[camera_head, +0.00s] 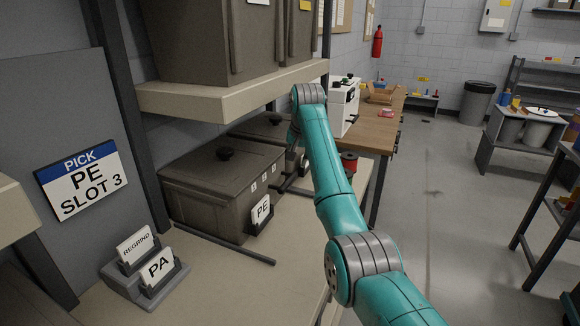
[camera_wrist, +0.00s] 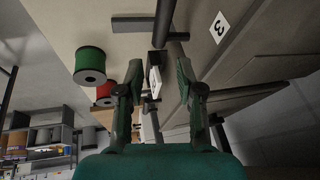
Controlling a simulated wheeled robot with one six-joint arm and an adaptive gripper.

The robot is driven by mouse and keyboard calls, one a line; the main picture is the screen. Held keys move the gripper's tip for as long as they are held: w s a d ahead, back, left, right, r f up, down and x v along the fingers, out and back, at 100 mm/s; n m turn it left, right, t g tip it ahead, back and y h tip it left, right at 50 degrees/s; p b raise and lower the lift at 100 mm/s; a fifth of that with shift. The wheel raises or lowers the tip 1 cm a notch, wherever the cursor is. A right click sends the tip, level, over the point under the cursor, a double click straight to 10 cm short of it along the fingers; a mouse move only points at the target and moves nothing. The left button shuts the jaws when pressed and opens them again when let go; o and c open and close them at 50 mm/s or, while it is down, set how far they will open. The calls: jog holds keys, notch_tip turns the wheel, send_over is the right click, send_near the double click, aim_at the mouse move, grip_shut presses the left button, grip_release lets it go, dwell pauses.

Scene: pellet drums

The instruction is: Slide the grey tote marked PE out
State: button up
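The grey lidded tote (camera_head: 225,190) sits on the lower shelf, with a black knob on its lid. A white PE card (camera_head: 262,209) stands in a dark holder at its near front corner. A second grey lidded tote (camera_head: 262,126) sits behind it. My gripper (camera_head: 296,150) is beyond the PE tote's front, largely hidden by my arm. In the wrist view my gripper (camera_wrist: 157,72) has its fingers apart, with a dark bar (camera_wrist: 164,22) and a white card (camera_wrist: 154,80) showing between or beyond them. Contact cannot be told.
A sign (camera_head: 82,180) reads PICK PE SLOT 3. A card holder (camera_head: 145,280) carries REGRIND and PA cards. A dark rail (camera_head: 230,246) lies before the tote. An upper shelf (camera_head: 225,100) holds large bins. A green spool (camera_wrist: 90,63) and a red spool (camera_wrist: 105,94) stand near my gripper.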

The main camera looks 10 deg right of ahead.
aim_at(294, 173)
jog(key=x, duration=0.9)
jog(key=shift+w+f, duration=0.1)
jog(key=shift+f, duration=0.2)
grip_shut()
